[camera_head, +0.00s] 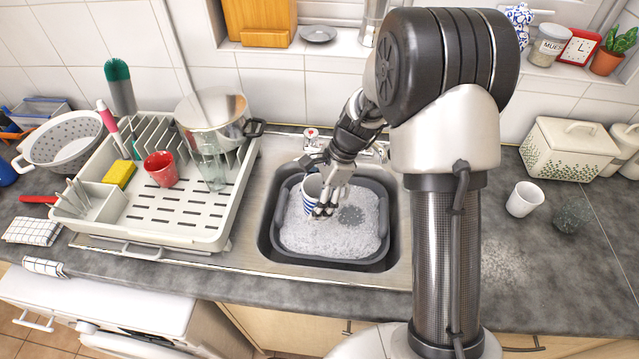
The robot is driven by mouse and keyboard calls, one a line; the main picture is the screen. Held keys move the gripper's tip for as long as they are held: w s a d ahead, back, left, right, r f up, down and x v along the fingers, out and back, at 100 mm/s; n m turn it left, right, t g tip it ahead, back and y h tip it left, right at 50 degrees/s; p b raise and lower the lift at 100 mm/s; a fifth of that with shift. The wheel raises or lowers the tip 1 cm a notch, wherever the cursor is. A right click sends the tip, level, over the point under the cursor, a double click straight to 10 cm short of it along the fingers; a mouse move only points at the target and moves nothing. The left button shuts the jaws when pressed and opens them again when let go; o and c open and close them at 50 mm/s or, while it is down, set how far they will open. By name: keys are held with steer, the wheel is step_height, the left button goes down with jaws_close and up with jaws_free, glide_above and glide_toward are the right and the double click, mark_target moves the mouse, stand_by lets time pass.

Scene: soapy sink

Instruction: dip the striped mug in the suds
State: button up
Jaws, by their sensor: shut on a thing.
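The striped mug (312,191), white with blue stripes, is at the left part of the basin inside the sink. My gripper (324,208) is shut on it, with the fingers at its right side. The mug looks roughly upright, and its lower part meets the white suds (330,237). How deep it sits in them is hard to tell. The suds fill the grey basin (285,254). My fingers hide part of the mug.
A drying rack (205,238) with a red cup (160,168), a clear glass (213,172) and a steel pot (213,117) stands left of the sink. A white cup (524,199) and a dark glass (572,215) stand on the right counter. The tap is behind the basin.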

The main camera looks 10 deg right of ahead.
mark_target(323, 186)
steer(key=w+m+t, duration=0.1)
steer(key=m, duration=0.2)
steer(key=d+m+t, duration=0.1)
steer(key=m, duration=0.2)
steer(key=w+m+t+h, duration=0.1)
steer(key=m, duration=0.2)
steer(key=shift+w+d+r+m+t, duration=0.3)
steer(key=shift+d, duration=0.1)
steer(key=m, duration=0.1)
steer(key=d+m+h, duration=0.1)
steer(key=shift+w+m+t, duration=0.25)
steer(key=shift+m+t, duration=0.05)
steer(key=shift+d+f+m, duration=0.15)
steer(key=shift+m, duration=0.15)
step_height(323, 186, down, 18)
steer(key=b, duration=1.2)
steer(key=shift+f, duration=0.15)
steer(key=shift+w+f, duration=0.1)
steer(key=shift+f, duration=0.7)
steer(key=shift+d, duration=0.1)
